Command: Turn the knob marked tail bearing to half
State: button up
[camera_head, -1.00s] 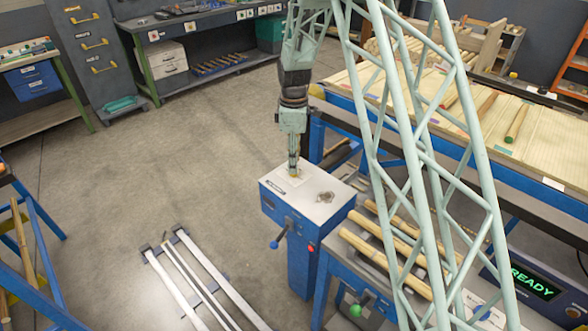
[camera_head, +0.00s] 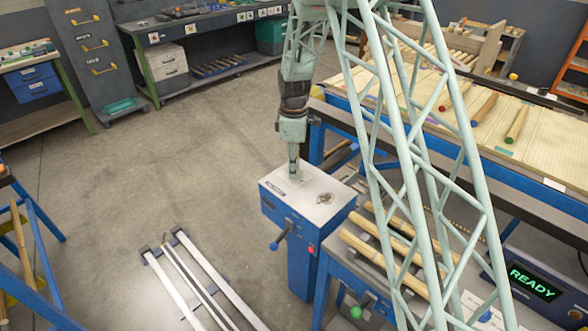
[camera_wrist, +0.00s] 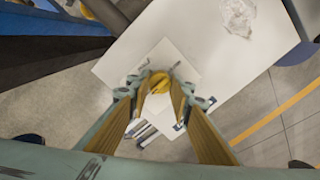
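My gripper (camera_head: 294,172) points straight down over the plate. In the wrist view its two long fingers (camera_wrist: 159,90) sit on either side of the knob, with the tips close to it; contact is not clear. Small dark marks lie on the plate around the knob, too small to read. The knob's pointer direction cannot be read. In the head view the gripper hides the knob.
A display (camera_head: 535,281) reads READY.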

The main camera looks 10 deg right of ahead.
jog(key=shift+m, duration=0.4)
jog(key=m, duration=0.3)
jog(key=shift+m+p, duration=0.35)
jog(key=shift+m, duration=0.05)
jog(key=m, duration=0.4)
jog(key=shift+m+p, duration=0.3)
jog(key=m, duration=0.4)
jog(key=shift+m, duration=0.3)
jog(key=shift+m+p, duration=0.3)
jog(key=shift+m, duration=1.7)
jog(key=o, duration=0.9)
